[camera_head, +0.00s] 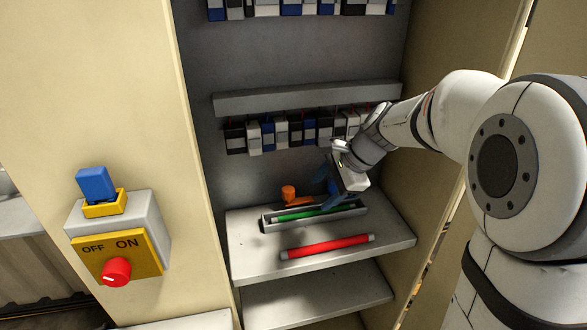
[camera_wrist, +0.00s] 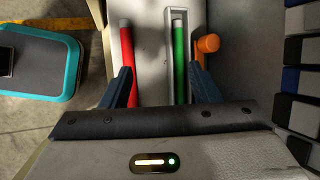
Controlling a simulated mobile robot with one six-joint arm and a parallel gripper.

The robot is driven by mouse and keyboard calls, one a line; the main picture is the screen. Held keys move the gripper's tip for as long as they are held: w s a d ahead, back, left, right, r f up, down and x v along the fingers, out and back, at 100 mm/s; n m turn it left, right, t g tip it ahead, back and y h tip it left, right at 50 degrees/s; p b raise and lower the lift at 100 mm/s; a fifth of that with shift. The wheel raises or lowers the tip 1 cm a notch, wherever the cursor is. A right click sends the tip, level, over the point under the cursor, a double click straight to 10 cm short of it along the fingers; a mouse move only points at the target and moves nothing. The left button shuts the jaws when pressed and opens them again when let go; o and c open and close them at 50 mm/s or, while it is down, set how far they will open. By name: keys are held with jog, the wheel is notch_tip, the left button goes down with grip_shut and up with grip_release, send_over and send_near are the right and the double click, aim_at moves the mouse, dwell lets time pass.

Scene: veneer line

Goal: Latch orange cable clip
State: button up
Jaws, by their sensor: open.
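The orange cable clip (camera_head: 288,194) is a small knob with a rounded end, standing at the back edge of a grey channel (camera_head: 265,222) on the upper shelf. A green cable (camera_head: 304,213) lies in the channel. In the wrist view, the orange clip (camera_wrist: 208,44) is just right of the green cable (camera_wrist: 179,55). My gripper (camera_wrist: 160,70) is open and empty, with its blue fingers apart. The green cable shows between the fingers, and the clip is beyond the right fingertip. In the head view, my gripper (camera_head: 326,178) hangs above the channel, right of the clip.
A red cable (camera_head: 327,246) lies on the shelf (camera_head: 250,262) in front of the channel. A row of breakers (camera_head: 282,131) is on the back wall above. The cabinet's side walls bound the space. A switch box (camera_head: 120,230) with a red knob is outside, at left.

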aim_at(290, 189)
jog(key=w+a+f+m+y, duration=0.1)
jog(key=w+a+f+m, duration=0.1)
jog(key=w+a+f, duration=0.1)
jog(key=w+a+f+m+y, duration=0.1)
jog(key=w+a+f+m, duration=0.2)
jog(key=w+f, duration=0.2)
jog(key=w+a+f+m, duration=0.2)
jog(key=w+a+f, duration=0.1)
jog(key=w+f, duration=0.1)
jog(key=shift+w+f+m+y+b, duration=0.1)
jog(key=shift+w+m+y+b, duration=0.25)
jog(key=shift+w, duration=0.55)
jog(key=shift+c, duration=0.5)
grip_shut()
